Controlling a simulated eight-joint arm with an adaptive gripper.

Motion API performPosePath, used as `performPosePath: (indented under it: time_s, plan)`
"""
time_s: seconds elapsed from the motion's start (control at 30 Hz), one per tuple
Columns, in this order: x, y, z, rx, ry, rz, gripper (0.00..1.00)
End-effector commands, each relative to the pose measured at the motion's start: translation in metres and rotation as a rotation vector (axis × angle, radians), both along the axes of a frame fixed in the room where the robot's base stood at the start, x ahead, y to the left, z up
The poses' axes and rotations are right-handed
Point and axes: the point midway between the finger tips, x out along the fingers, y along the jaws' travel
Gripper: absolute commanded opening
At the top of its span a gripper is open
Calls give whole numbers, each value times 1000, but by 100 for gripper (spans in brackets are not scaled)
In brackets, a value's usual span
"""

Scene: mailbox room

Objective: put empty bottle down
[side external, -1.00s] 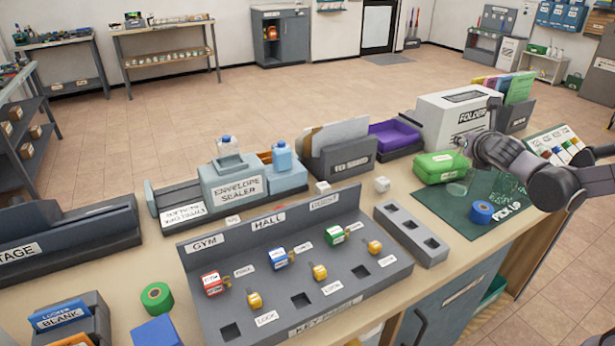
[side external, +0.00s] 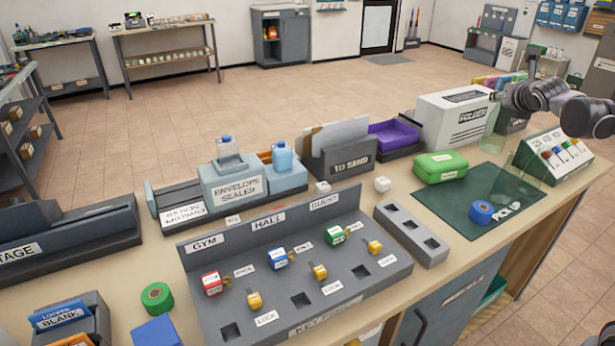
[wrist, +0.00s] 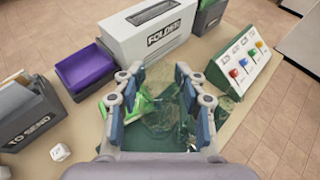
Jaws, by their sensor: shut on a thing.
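A clear, greenish see-through bottle (wrist: 163,115) shows between the two fingers of my gripper (wrist: 158,80) in the wrist view. My gripper is shut on it. In the side view my gripper (side external: 499,97) is raised near the right end of the bench, and the bottle (side external: 493,123) shows faintly below it, in front of the white folder machine. The bottle's edges are hard to make out, and I cannot tell its exact tilt. The dark green mat (side external: 480,217) lies below and in front.
A blue tape roll (side external: 482,211) sits on the mat. A green case (side external: 440,167) stands at its left rear. A sloped panel with coloured pieces (side external: 557,157) stands to the right. The white folder machine (side external: 455,118) is behind. Much of the mat is bare.

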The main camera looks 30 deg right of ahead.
Motion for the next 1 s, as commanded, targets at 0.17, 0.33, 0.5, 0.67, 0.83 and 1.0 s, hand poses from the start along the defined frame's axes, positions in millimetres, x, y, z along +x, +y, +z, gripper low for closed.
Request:
performPosePath:
  time_s: [0.17, 0.33, 0.5, 0.67, 0.83, 1.0]
  plan:
    - [21, -36, 14, -7, -6, -9, 0]
    - [31, -50, 18, -9, -8, -12, 0]
    - [53, -38, 5, -11, -7, -7, 0]
    - [80, -22, -15, -10, -7, -8, 0]
    - [107, -5, -34, -11, -8, -9, 0]
    - [125, 6, -47, -10, -9, -10, 0]
